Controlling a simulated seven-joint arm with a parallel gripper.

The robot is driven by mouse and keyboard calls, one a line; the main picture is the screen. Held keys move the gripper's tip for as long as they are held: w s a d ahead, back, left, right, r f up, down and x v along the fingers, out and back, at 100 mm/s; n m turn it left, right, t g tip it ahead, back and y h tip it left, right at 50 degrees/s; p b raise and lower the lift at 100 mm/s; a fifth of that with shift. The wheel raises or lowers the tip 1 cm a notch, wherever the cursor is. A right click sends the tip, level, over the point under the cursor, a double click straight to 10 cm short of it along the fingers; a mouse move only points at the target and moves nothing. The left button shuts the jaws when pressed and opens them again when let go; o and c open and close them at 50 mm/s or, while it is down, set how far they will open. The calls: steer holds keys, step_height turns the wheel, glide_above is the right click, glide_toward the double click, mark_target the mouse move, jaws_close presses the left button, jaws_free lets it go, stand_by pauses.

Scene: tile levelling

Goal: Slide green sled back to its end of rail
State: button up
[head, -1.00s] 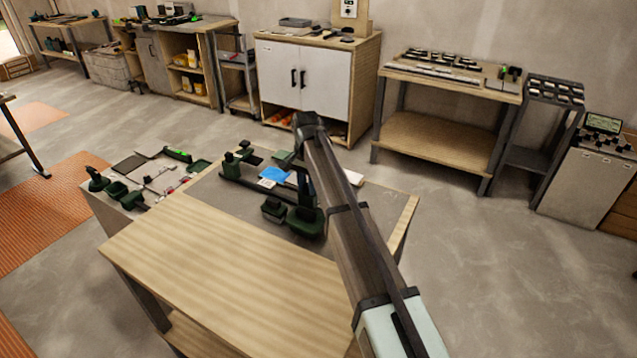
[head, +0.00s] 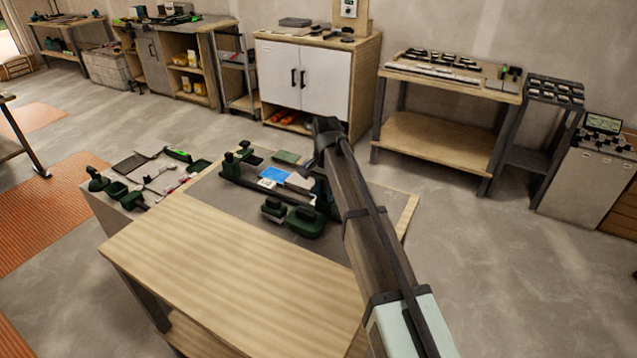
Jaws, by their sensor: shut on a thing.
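The dark green rail fixture (head: 262,187) lies on the grey top of the work table, with an upright green end piece (head: 230,166) at its left. My gripper (head: 319,187) is low at the right end of this fixture, mostly hidden behind my own forearm. It is shut on a dark piece there, which fits the green sled. The sled's outline and the fingertips cannot be made out clearly.
A blue card (head: 273,174) and a pale sheet lie beside the rail. Two dark green blocks (head: 305,221) stand in front. A green block (head: 287,157) lies behind. The wooden board (head: 225,265) in front is clear.

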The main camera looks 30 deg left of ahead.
steer(key=shift+d, duration=3.8)
steer(key=o, duration=0.9)
steer(key=shift+c, duration=0.2)
steer(key=shift+r, duration=0.15)
step_height(320, 180, up, 7)
